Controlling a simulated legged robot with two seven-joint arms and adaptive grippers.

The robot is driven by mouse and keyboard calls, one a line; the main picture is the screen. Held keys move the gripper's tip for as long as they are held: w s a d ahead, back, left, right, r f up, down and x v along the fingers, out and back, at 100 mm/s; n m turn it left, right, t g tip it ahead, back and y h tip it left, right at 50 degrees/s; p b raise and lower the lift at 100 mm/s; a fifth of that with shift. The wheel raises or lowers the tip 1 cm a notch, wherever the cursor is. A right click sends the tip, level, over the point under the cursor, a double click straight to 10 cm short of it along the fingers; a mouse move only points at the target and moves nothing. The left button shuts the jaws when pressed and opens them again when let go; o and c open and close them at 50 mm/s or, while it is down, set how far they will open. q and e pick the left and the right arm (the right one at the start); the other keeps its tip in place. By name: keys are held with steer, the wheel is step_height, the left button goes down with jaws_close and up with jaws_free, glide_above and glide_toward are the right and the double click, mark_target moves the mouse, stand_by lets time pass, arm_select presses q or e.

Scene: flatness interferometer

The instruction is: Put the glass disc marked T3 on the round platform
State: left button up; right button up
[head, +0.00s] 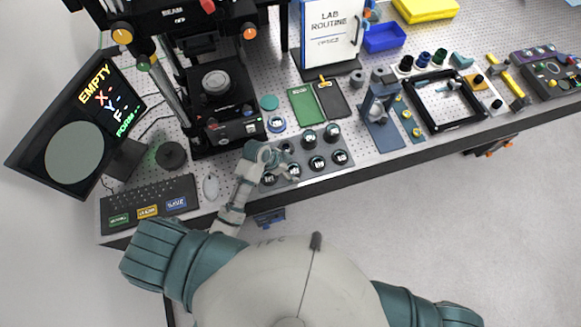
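Several dark, glossy round discs stand in two rows on a grey tray (328,174) at the bench's front edge, such as one at the right end (340,157). Their small labels are too small to read, so I cannot tell which is T3. My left gripper (287,165) is over the tray's left part, partly covering the discs there. Whether it is open or touches a disc is too small to tell. The round platform (215,81) is a grey disc-shaped stage inside the black instrument, up and left of the tray. My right gripper is not in view.
The black instrument's posts and upper head (180,17) surround the platform.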

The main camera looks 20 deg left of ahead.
arm_select(q)
steer(key=v, duration=1.2)
steer(key=shift+b, duration=0.4)
